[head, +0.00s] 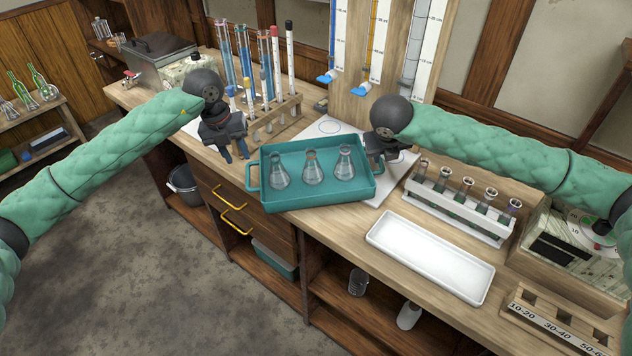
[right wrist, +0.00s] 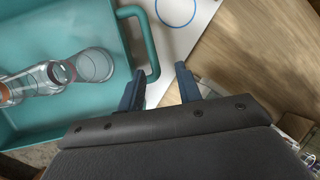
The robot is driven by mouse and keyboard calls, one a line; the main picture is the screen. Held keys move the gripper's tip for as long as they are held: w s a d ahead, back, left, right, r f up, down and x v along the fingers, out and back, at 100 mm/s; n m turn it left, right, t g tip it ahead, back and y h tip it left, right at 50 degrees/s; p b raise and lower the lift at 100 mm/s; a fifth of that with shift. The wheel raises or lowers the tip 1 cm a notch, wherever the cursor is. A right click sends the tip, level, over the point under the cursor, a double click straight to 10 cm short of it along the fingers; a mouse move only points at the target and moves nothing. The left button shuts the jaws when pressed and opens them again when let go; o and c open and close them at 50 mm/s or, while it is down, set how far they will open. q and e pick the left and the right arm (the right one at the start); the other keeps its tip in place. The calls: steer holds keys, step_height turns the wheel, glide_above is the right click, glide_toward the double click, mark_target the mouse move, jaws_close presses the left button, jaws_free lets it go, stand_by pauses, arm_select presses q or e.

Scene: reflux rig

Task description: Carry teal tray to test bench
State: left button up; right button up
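The teal tray (head: 318,192) sits at the front of the wooden bench and carries three conical flasks (head: 312,172). It has a handle at each short end. My left gripper (head: 236,156) is open and empty, just above and left of the tray's left handle (head: 252,176). My right gripper (head: 377,166) is at the tray's right end. In the right wrist view its fingers (right wrist: 160,84) are apart, with the right handle (right wrist: 151,45) close to the fingertips. I cannot tell whether the handle lies between them.
A white tray (head: 430,257) and a rack of dark-filled tubes (head: 460,204) stand to the right. A wooden rack (head: 275,115) with tall tubes stands behind my left gripper. White paper (head: 395,185) lies under the teal tray's right end. Floor at left is clear.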

steer(key=shift+s+a+r, duration=0.3)
steer(key=shift+a, duration=0.2)
steer(key=shift+w+a, duration=0.1)
steer(key=shift+w, duration=0.15)
steer(key=shift+w+r, duration=0.1)
steer(key=shift+r, duration=0.05)
steer(key=shift+d, duration=0.2)
